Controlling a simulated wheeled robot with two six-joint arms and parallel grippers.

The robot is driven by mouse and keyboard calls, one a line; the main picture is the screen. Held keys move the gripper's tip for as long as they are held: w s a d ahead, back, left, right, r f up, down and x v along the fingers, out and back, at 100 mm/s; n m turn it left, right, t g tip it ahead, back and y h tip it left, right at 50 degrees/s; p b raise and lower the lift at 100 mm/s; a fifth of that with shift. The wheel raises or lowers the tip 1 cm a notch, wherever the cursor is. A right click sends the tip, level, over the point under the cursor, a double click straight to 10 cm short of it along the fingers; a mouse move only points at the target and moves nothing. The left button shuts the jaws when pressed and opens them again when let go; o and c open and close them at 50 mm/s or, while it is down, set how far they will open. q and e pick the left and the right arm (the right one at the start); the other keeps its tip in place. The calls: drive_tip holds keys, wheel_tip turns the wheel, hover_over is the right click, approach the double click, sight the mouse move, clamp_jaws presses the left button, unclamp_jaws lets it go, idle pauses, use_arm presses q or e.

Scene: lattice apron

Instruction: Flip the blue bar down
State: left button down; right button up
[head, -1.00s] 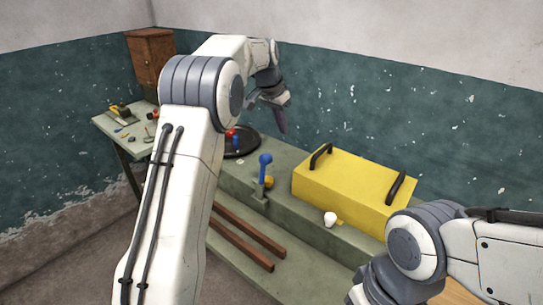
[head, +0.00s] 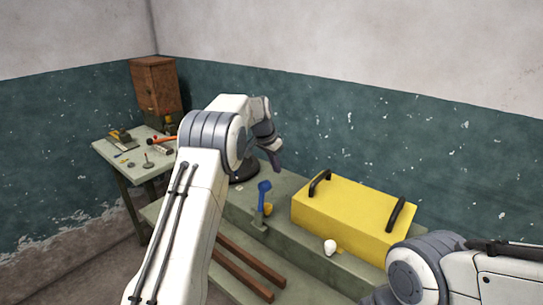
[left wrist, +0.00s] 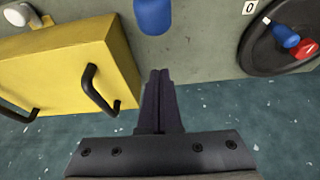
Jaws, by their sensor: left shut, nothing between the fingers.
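The blue bar (head: 264,191) stands upright on a small mount on the green bench, left of the yellow box. My left gripper (head: 277,165) is shut and empty, above and behind the bar in the head view. In the left wrist view the rounded blue end of the bar (left wrist: 153,14) shows at the top edge. The shut fingertips (left wrist: 160,73) point toward it, with a gap between. The rest of the bar is out of that frame. My right arm shows at the lower right of the head view, its gripper out of frame.
The yellow box (head: 350,212) with two black handles stands close by the bar. A dark disc (left wrist: 262,50) with blue and red knobs is on the other side. A white knob (head: 330,247) is in front of the box. A side table (head: 115,152) holds tools.

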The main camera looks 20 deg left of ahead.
use_arm(q)
drive_tip(key=shift+s+a+f+p, duration=0.3)
drive_tip(key=shift+s+f, duration=0.4)
drive_tip(key=shift+s+a+f+p, duration=0.25)
drive_tip(key=shift+s+a+f, duration=0.05)
drive_tip(key=shift+s+f, duration=0.4)
